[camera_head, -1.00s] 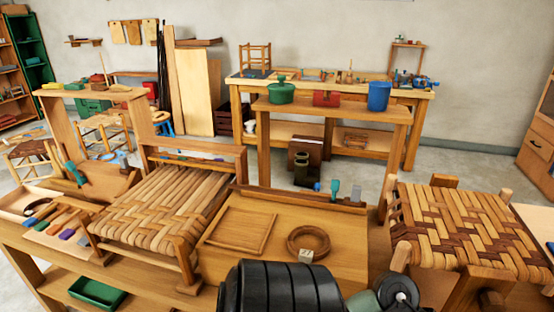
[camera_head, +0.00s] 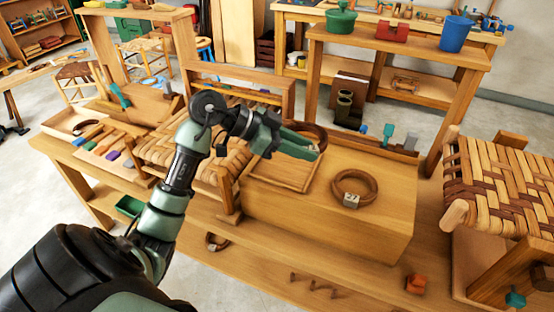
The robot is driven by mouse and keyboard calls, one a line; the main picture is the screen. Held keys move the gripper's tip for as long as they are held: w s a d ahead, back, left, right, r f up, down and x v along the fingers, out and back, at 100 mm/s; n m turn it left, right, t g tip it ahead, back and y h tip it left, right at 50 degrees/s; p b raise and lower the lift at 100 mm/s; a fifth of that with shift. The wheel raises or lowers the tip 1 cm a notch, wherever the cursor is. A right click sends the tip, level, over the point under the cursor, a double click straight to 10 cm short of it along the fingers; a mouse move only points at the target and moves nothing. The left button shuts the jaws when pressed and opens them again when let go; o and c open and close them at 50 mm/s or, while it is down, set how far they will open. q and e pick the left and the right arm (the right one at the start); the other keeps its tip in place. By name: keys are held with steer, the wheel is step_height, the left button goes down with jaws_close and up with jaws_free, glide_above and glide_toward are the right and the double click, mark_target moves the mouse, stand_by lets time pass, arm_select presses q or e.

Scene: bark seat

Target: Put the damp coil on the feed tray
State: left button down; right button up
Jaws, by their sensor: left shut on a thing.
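My left gripper (camera_head: 303,148) is shut on a dark brown coil (camera_head: 318,132), partly hidden by the fingers. It holds this coil over the far right part of a shallow square wooden tray (camera_head: 309,180), which looks like the feed tray. I cannot tell whether the coil touches the tray. A second brown coil (camera_head: 372,196) with a small pale tag lies flat on the bench to the right of the tray. I cannot tell by look which coil is damp. My right gripper is not in view.
A woven seat (camera_head: 228,182) stands left of the tray, partly behind my left arm. Another woven seat (camera_head: 505,170) is at the right. The bench top (camera_head: 385,235) in front of the tagged coil is clear.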

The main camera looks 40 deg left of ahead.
arm_select(q)
steer(key=w+a+r+n+t+y, duration=0.1)
steer(key=w+a+r+n, duration=0.15)
steer(key=a+r, duration=0.4)
steer(key=shift+m, duration=0.55)
steer(key=f, duration=1.9)
steer(key=shift+d+f, duration=0.1)
steer(key=shift+d, duration=0.3)
steer(key=c, duration=1.1)
jaws_free()
steer(key=v, duration=1.2)
steer(key=shift+b, duration=0.35)
